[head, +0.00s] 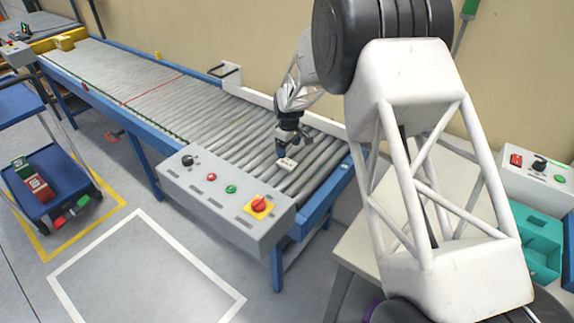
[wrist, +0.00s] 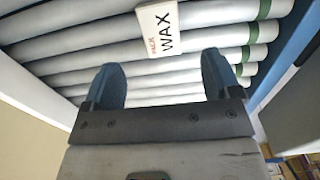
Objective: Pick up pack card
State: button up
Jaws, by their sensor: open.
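The pack card is a small white card (head: 286,163) lying on the conveyor's rollers near its right end in the head view. In the wrist view the card (wrist: 160,32) reads "PACK WAX" and lies at the top centre, beyond the fingertips. My gripper (head: 289,143) is just above and behind the card in the head view. In the wrist view my gripper (wrist: 164,70) is open, with its two dark fingers apart and nothing between them. The card is apart from the fingers.
The roller conveyor (head: 205,105) is otherwise clear around the card. A grey control box (head: 222,200) with buttons stands along its front side. A blue cart (head: 62,187) with boxes stands at left. A teal tray (head: 541,240) is on the right-hand table.

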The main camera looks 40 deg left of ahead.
aim_at(288, 163)
jog(key=shift+f, duration=0.1)
jog(key=shift+f, duration=1.2)
jog(key=shift+f, duration=0.1)
jog(key=shift+f, duration=2.5)
jog(key=c, duration=1)
jog(key=shift+r, duration=0.15)
